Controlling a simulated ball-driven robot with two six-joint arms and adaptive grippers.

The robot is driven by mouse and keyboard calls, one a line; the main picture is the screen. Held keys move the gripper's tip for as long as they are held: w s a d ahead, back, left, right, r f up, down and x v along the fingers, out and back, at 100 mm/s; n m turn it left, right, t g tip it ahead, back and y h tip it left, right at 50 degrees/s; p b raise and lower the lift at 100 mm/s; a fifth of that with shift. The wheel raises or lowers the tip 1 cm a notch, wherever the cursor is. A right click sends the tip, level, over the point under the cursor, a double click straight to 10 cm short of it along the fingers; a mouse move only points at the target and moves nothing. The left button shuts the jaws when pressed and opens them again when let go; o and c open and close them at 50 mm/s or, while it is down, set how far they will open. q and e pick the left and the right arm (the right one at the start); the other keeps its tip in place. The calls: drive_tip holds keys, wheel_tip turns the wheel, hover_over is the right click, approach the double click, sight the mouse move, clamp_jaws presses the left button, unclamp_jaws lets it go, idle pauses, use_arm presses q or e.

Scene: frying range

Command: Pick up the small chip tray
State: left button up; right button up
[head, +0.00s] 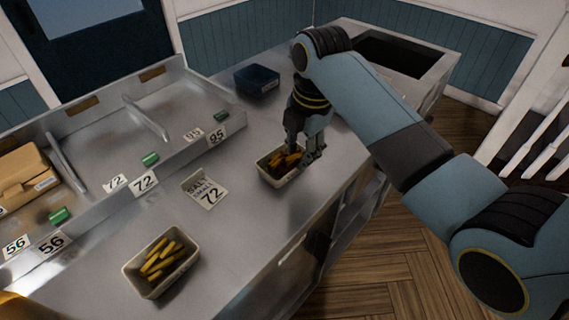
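A small cream chip tray (265,175) holding yellow-brown chips stands on the steel counter, near its right edge. My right gripper (303,154) reaches down from above at the tray's right end. Its dark fingers look spread, with one over the chips and the other by the outer side of the wall. They hide that end of the tray, and I cannot tell whether they touch it. A larger-looking cream tray of chips (139,284) stands nearer, at lower left. My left gripper is not in view.
A card marked "small 72" (208,193) lies on the counter (235,235). A divided metal rack (105,140) with number labels and green pieces runs along the left. A dark blue box (257,80) stands behind. A dark basin (402,55) is at the back right.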

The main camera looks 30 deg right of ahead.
sight(285, 164)
drive_tip(key=shift+w+a+f+p, duration=0.1)
drive_tip(key=shift+f+p, duration=0.25)
drive_tip(key=shift+f, duration=1.05)
drive_tip(key=shift+w+a+f+p, duration=0.1)
drive_tip(key=shift+f+p, duration=0.25)
drive_tip(key=shift+f, duration=1)
clamp_jaws()
